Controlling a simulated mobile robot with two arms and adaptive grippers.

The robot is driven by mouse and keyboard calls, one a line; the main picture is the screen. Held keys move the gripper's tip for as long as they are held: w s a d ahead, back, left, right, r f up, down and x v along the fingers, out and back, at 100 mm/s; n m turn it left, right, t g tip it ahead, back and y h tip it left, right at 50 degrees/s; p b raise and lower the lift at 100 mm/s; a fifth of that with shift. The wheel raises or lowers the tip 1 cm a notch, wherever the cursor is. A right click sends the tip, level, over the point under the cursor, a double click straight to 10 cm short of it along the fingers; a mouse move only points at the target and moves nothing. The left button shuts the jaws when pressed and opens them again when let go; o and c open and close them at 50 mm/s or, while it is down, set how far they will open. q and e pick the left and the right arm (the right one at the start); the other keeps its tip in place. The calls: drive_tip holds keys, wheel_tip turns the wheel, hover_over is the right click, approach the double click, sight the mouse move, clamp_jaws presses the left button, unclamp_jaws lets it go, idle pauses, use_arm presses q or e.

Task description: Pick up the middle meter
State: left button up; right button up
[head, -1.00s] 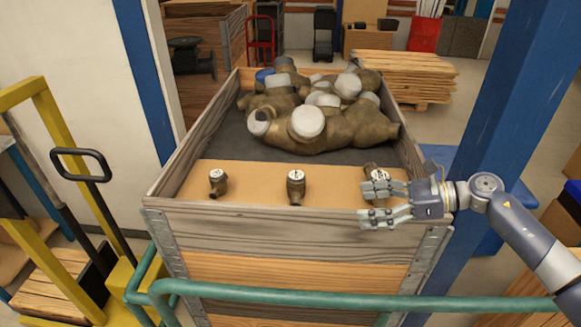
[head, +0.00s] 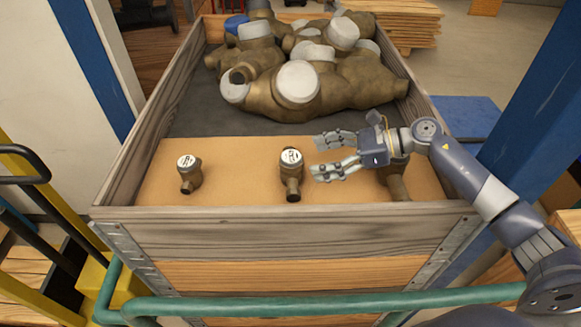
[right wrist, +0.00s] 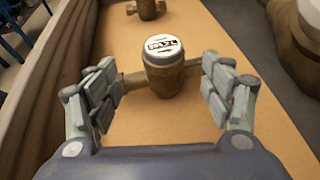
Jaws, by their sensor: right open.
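The middle meter (head: 291,173) is a small brass body with a white round top, upright on a tan board (head: 240,155) inside the wooden crate. My right gripper (head: 318,157) is open, just to the right of this meter, with its fingers pointing at it. In the right wrist view the meter (right wrist: 163,68) stands ahead, centred between the open fingers (right wrist: 166,85) and apart from them. The left meter (head: 188,174) stands further left on the board. The right meter (head: 396,184) is partly hidden behind my right gripper and wrist. My left gripper is not seen.
The wooden crate (head: 270,235) has raised walls around the board. Large brass meters (head: 300,85) with white caps are heaped behind the board. A green rail (head: 320,304) runs in front of the crate. A blue post (head: 530,100) stands at the right.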

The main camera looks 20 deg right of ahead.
sight(302, 157)
drive_tip(key=shift+w+a, duration=0.15)
drive_tip(key=shift+a, duration=0.1)
drive_tip(key=a+p, duration=0.1)
drive_tip(key=w+a+p, duration=0.1)
drive_tip(key=shift+w+a+f+p, duration=0.1)
drive_tip(key=shift+w+f+p, duration=0.15)
drive_tip(key=shift+p, duration=0.1)
drive_tip(key=shift+p+x, duration=0.35)
drive_tip(key=shift+x, duration=0.7)
drive_tip(key=shift+a+f, duration=0.15)
drive_tip(key=shift+f, duration=0.15)
drive_tip(key=shift+c, duration=1.1)
clamp_jaws()
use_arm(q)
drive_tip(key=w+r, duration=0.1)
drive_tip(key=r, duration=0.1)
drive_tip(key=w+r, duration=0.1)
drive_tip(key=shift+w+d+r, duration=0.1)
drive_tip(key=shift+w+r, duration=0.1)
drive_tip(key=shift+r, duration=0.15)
use_arm(e)
drive_tip(key=shift+w+r, duration=0.1)
drive_tip(key=shift+r, duration=0.05)
